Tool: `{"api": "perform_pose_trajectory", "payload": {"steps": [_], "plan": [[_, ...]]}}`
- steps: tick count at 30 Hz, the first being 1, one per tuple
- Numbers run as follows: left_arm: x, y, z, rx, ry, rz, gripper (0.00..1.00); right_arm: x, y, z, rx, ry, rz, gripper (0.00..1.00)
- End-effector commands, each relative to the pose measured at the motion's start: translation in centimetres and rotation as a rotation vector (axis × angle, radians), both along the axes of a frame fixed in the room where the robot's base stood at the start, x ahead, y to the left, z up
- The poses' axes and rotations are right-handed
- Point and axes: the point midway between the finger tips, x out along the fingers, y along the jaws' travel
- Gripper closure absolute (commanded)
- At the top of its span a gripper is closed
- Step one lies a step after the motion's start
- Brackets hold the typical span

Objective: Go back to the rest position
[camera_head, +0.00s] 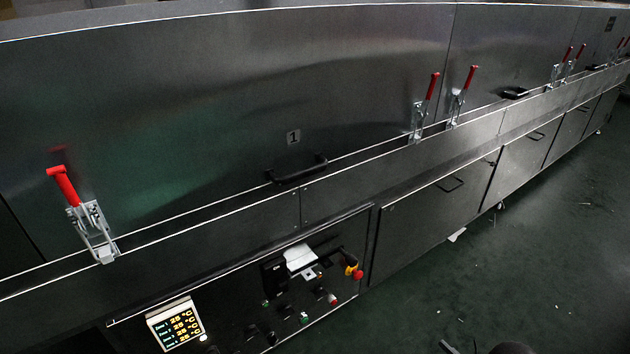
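The tunnel dryer (230,110) is a long dark metal machine that runs from the left front to the far right. Its upper cover is down, with a black handle (297,170) below a plate marked 1. A red-handled clamp (80,215) stands upright at the left. Two more red-handled clamps, a nearer one (425,107) and one beside it (461,95), stand near the middle. I see neither gripper clearly. A dark rounded shape (512,348) is cut off at the bottom edge, and I cannot tell what it is.
A control panel with a lit temperature display (175,324), several buttons and a red and yellow switch (353,269) is on the lower front. Lower cabinet doors (430,220) are closed. The dark green floor (540,250) at the right is mostly clear, with small scraps.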

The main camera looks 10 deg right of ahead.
Motion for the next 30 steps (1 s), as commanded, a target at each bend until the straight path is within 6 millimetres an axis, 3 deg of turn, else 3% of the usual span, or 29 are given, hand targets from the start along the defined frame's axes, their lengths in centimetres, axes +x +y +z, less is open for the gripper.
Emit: {"api": "perform_pose_trajectory", "payload": {"steps": [11, 16, 20, 23, 25, 30], "plan": [[0.0, 0.0, 0.5, 0.0, -0.001, 0.0, 0.64, 7.9, -2.6, 3.6, -0.184, 0.132, -0.147, 0.42], [0.0, 0.0, 0.9, 0.0, -0.001, 0.0, 0.64, 12.1, -3.3, 6.8, -0.263, 0.238, -0.257, 0.42], [0.0, 0.0, 1.2, 0.0, -0.001, 0.0, 0.64, 14.6, -2.4, 10.4, -0.307, 0.356, -0.355, 0.42], [0.0, 0.0, 1.6, 0.0, -0.001, 0.0, 0.64, 15.2, 0.4, 14.0, -0.316, 0.495, -0.431, 0.42], [0.0, 0.0, 1.9, 0.0, -0.001, 0.0, 0.64, 14.0, 3.9, 16.5, -0.307, 0.625, -0.468, 0.42], [0.0, 0.0, 2.4, 0.0, -0.001, 0.0, 0.64, 6.5, 13.3, 19.8, -0.267, 0.936, -0.457, 0.42]]}}
